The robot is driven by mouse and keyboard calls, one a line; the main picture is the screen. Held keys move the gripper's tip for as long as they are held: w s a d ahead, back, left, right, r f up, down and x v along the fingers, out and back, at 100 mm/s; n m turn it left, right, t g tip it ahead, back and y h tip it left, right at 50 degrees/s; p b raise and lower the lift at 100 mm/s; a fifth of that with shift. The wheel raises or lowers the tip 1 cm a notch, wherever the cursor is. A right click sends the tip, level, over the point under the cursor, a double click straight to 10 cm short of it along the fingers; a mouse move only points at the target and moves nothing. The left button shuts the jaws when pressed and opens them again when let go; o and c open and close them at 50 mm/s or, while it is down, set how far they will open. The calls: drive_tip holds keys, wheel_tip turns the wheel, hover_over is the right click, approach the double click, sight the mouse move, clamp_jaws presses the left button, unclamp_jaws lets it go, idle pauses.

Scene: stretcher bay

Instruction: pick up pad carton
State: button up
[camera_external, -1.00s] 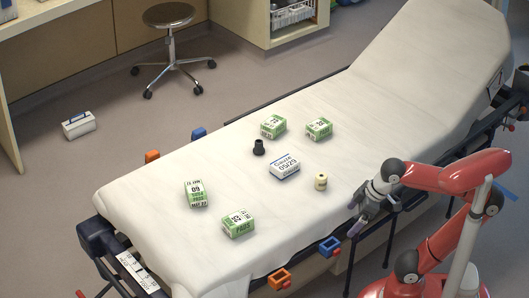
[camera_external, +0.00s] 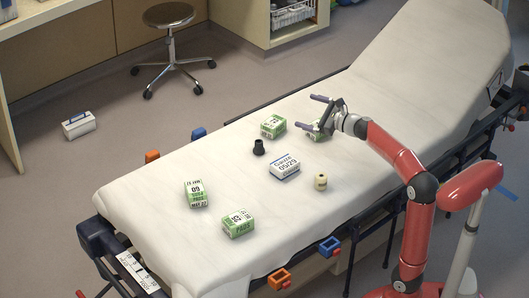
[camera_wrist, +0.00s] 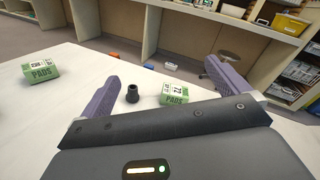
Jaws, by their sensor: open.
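Several green-and-white pad cartons lie on the white stretcher sheet. Another carton (camera_wrist: 41,71) is at the left.
A black cup-like piece (camera_external: 259,147) stands beside the far carton. A white-and-blue gauze box (camera_external: 285,166) and a cream roll (camera_external: 320,181) lie mid-bed. The raised backrest (camera_external: 430,50) is at the right. A stool (camera_external: 170,40) stands on the floor beyond.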

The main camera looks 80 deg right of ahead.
drive_tip(key=s+d+f+m+g+h, duration=0.3)
drive_tip(key=s+d+m+h, duration=0.2)
drive_tip(key=s+d+m, duration=0.4)
drive_tip(key=b, duration=0.2)
approach(316, 122)
drive_tip(key=w+d, duration=0.2)
drive_tip(key=shift+w+d+h, duration=0.25)
drive_tip(key=shift+h, duration=0.05)
drive_tip(key=x, duration=0.6)
drive_tip(key=shift+w+d+f, duration=0.2)
drive_tip(key=shift+w+d, duration=0.05)
drive_tip(key=shift+d, duration=0.05)
drive_tip(key=c, duration=0.9)
drive_tip(key=shift+c, duration=1.1)
drive_tip(key=shift+r, duration=0.15)
